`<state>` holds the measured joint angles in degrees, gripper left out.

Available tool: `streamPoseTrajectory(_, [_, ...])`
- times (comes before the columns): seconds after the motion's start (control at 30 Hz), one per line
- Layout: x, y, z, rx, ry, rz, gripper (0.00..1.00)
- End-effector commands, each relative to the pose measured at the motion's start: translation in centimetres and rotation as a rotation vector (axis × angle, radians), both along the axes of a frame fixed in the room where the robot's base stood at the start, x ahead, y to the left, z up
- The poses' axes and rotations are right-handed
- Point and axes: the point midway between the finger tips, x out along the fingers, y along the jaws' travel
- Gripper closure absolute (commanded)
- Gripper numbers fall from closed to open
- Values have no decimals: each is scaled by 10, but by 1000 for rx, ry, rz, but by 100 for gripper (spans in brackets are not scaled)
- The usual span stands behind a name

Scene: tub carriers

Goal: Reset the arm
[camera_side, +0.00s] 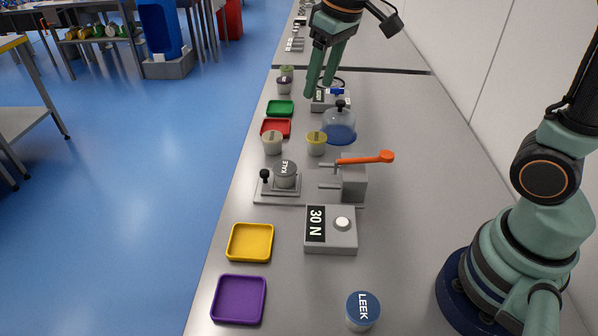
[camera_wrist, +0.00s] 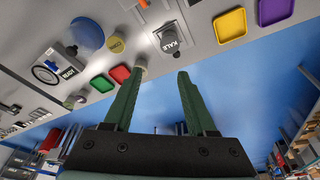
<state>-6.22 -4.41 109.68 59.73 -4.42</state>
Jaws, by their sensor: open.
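My gripper (camera_side: 319,88) is raised over the far part of the bench in the side view, fingers pointing down, open, with nothing between them. In the wrist view its two green fingers (camera_wrist: 158,82) stand wide apart. A grey tub lettered KALE (camera_side: 285,174) sits on a metal fixture (camera_side: 263,188) with a black knob; it also shows in the wrist view (camera_wrist: 171,42). A blue-lidded LEEK tub (camera_side: 363,309) stands at the near end of the bench. My gripper is well away from both tubs.
Yellow (camera_side: 250,242), purple (camera_side: 238,299), red (camera_side: 276,128) and green (camera_side: 280,108) trays line the left edge. A 30 N box (camera_side: 331,230), orange lever (camera_side: 365,159), blue-based dome (camera_side: 340,132) and other tubs (camera_side: 317,144) stand mid-bench.

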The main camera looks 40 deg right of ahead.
Motion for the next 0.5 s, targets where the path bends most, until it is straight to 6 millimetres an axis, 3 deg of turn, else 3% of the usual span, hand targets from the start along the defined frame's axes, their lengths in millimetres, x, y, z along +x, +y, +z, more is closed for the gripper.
streamPoseTrajectory(0.1, [-29,-14,8,11,-59,-46,43])
streamPoseTrajectory(0.3, [-74,-31,6,27,-148,-116,43])
streamPoseTrajectory(0.5, [-102,-40,-4,37,-210,-164,43])
